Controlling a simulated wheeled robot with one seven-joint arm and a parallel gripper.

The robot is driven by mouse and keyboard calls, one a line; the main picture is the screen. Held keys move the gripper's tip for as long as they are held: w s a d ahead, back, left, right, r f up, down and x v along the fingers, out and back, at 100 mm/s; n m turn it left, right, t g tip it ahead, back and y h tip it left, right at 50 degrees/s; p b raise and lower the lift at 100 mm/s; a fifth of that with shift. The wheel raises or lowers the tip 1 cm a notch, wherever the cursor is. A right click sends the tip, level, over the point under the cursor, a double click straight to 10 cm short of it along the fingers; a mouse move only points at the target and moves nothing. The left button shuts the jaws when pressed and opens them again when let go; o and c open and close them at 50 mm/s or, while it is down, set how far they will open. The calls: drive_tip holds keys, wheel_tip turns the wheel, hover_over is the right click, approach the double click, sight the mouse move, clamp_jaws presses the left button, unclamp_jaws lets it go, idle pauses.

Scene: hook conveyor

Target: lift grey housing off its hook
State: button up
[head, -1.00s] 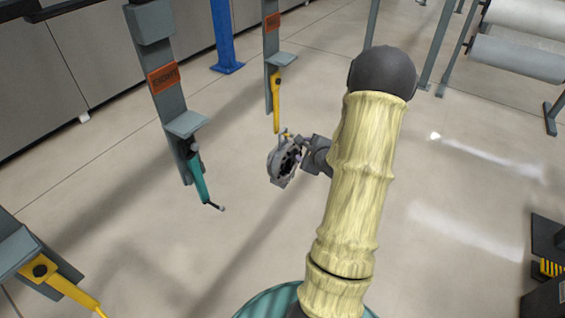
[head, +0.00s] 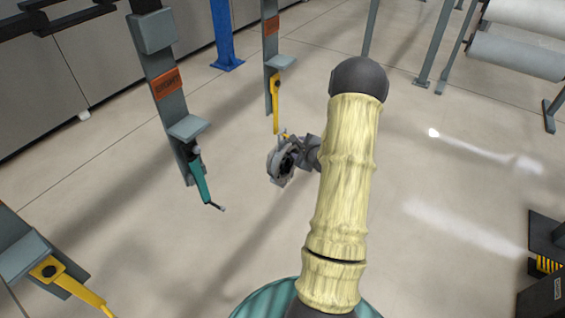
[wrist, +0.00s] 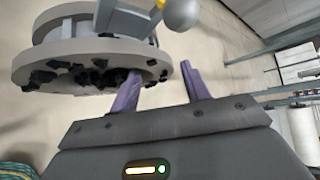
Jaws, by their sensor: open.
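The grey housing (head: 283,163), a round ring-like part with a dark toothed inside, hangs at the lower end of a yellow hook (head: 276,95) in the head view. In the wrist view the housing (wrist: 110,52) fills the upper left, and a grey ball tip (wrist: 181,13) shows above its rim. My gripper (wrist: 162,71) is open at the housing's right edge. Its left finger overlaps the dark underside and its right finger stands clear to the right. Whether either finger touches is unclear. In the head view my gripper is small and partly hidden by the housing and wrist.
A hanger with a teal hook (head: 199,178) is left of the housing. Another yellow hook (head: 75,288) is at the lower left. A blue post (head: 225,40) and large white rolls (head: 525,40) stand farther back. The floor around the housing is clear.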

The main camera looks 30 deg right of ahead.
drive_tip(key=shift+c, duration=0.5)
drive_tip(key=shift+w+a, duration=0.1)
clamp_jaws()
drive_tip(key=shift+r, duration=0.15)
drive_tip(key=s+d+r+b, duration=0.1)
drive_tip(key=s+d, duration=0.2)
drive_tip(key=s, duration=0.5)
drive_tip(key=s+d+r+b, duration=0.2)
drive_tip(key=s+d, duration=0.2)
drive_tip(key=s, duration=0.4)
drive_tip(key=shift+s+r, duration=0.2)
drive_tip(key=shift+s, duration=0.1)
drive_tip(key=shift+r+p, duration=0.9)
drive_tip(key=shift+p, duration=0.4)
